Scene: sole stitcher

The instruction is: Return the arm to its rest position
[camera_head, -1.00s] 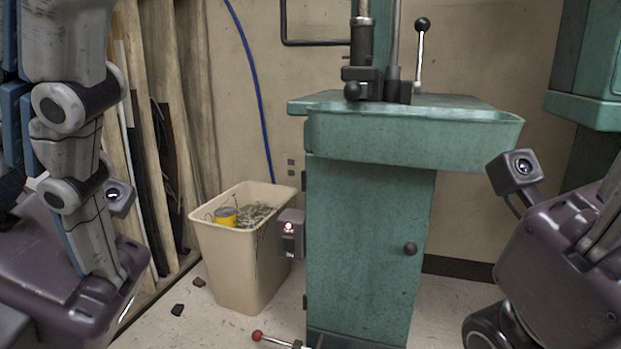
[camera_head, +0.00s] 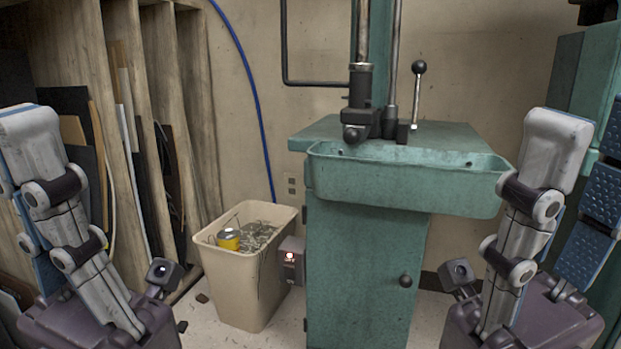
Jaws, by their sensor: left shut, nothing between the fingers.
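My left gripper (camera_head: 32,128) stands at the left edge, its grey jointed fingers pointing up from a dark purple palm. It is shut and empty, clear of the green machine and the bin. The outer side of this gripper is partly cut off by the frame. My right gripper (camera_head: 577,150) stands upright at the right edge, with grey finger links and blue pads showing. Part of it is outside the frame, and I cannot tell how far its fingers are closed. I see nothing held in it. Both palms are low in the picture, on either side of the machine.
A green machine (camera_head: 362,270) with a tray (camera_head: 405,185) and a black-knobbed lever (camera_head: 417,90) stands ahead. A beige bin (camera_head: 240,285) with wire scraps and a yellow can (camera_head: 229,239) stands left of it. A wooden rack (camera_head: 150,60) is behind my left gripper.

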